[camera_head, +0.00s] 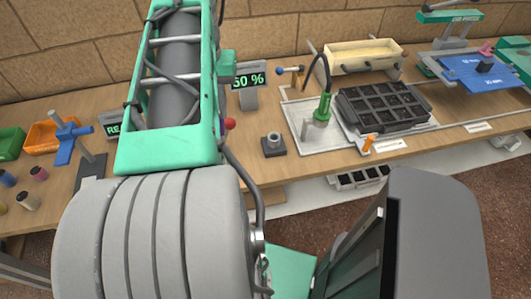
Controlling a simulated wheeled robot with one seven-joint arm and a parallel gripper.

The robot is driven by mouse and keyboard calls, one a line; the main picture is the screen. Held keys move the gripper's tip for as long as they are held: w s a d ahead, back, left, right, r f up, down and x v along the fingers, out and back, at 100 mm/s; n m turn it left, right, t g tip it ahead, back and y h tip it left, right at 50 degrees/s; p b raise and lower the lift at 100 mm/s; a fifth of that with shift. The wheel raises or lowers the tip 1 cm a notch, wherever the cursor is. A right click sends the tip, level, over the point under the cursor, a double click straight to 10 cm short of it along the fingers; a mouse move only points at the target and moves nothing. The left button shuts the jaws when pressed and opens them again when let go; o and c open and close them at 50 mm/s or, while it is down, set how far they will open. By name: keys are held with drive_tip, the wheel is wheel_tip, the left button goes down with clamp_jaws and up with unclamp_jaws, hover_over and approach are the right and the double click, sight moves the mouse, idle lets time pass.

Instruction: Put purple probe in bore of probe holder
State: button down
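I cannot make out a purple probe in this view. A dark square block with an upright grey ring (273,143) sits near the front of the bench, left of the pale tray; it may be the probe holder. I cannot see into its opening. A green-handled probe (322,107) with a black cable stands upright on a light post on the tray. My gripper is not visible; large parts of my arm fill the left centre and lower right and hide part of the bench.
The pale tray (312,140) also carries a black compartmented rack (384,106). Behind it is a cream box (365,55). A blue board (482,72) lies at right. A display (249,82) stands behind the block. An orange bin (52,134) and several small cylinders (28,200) are at left.

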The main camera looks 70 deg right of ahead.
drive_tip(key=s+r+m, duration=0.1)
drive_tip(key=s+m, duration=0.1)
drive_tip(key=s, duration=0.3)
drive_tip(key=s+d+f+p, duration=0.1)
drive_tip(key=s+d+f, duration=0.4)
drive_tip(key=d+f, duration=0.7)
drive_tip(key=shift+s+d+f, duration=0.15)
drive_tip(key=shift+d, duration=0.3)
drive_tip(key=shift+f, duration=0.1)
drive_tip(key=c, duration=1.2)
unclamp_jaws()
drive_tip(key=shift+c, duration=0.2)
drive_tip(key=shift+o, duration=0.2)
